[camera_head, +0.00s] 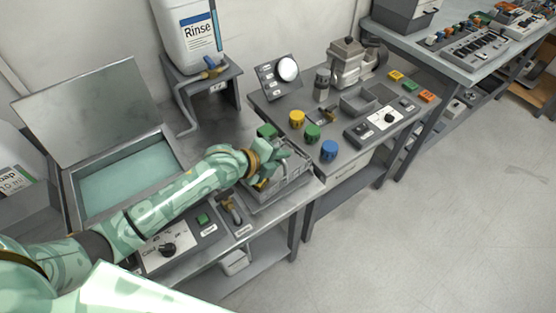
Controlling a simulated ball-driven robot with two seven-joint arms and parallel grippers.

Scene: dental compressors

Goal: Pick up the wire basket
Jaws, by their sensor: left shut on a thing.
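The wire basket (285,178) is a grey, low box at the right end of the left bench, near its front right corner. My left arm comes in from the left across the bench. My left gripper (268,172) is at the basket's left side, shut on it. The gripper and wrist hide part of the basket's left side and inside. I cannot tell whether the basket is lifted off the surface. My right gripper is not in view.
An open-lidded basin (128,188) stands at the left. A Rinse container (192,35) sits on a small stand behind. A control panel (168,250) lies in front of my arm. Yellow, green and blue knobs (329,150) stand on the right bench. Open floor (440,220) lies at the right.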

